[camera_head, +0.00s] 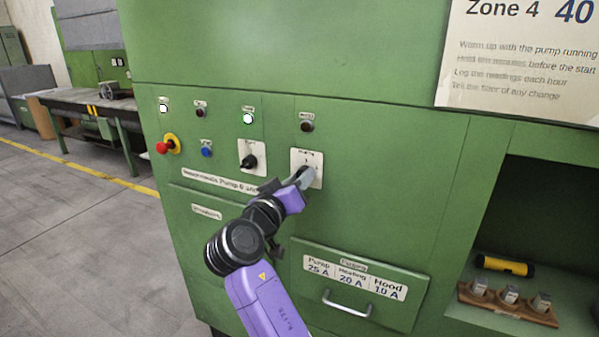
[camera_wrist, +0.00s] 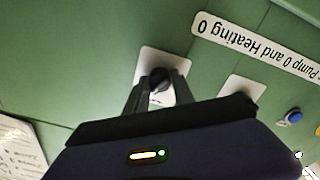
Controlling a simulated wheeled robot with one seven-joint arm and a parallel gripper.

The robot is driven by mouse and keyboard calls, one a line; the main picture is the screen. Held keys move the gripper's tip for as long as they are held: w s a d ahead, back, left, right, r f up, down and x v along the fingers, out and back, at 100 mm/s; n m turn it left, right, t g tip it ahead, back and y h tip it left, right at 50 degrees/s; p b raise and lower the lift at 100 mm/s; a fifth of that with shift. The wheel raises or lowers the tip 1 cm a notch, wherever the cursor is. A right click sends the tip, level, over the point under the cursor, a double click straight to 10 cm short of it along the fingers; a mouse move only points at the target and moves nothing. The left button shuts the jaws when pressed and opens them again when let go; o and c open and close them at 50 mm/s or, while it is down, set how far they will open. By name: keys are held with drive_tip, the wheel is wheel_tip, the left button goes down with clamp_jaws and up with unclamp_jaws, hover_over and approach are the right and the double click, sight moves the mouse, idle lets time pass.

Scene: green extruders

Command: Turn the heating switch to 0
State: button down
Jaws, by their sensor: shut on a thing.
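The heating switch is a dark rotary knob (camera_wrist: 160,78) on a white plate (camera_head: 313,160) on the green cabinet front. My gripper (camera_head: 303,177) is at this plate, its fingers shut on the knob. In the wrist view my gripper (camera_wrist: 158,95) has one finger on either side of the knob, and the picture is upside down. The fingers hide most of the knob in the head view, so I cannot tell its exact setting. A second black knob (camera_head: 249,161) on its own white plate is to the left, apart from my gripper.
A red emergency button (camera_head: 166,145), a blue button (camera_head: 206,148) and several small lamps sit on the same panel. A drawer with a handle (camera_head: 347,304) is below. An open shelf at right holds a yellow flashlight (camera_head: 505,265) and a wooden fuse rack (camera_head: 508,304).

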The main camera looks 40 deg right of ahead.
drive_tip(key=shift+r+n+p, duration=0.1)
drive_tip(key=shift+n+p, duration=2.1)
drive_tip(key=shift+n, duration=0.7)
drive_tip(key=c, duration=1.1)
unclamp_jaws()
drive_tip(key=b+v, duration=0.1)
drive_tip(key=v, duration=0.7)
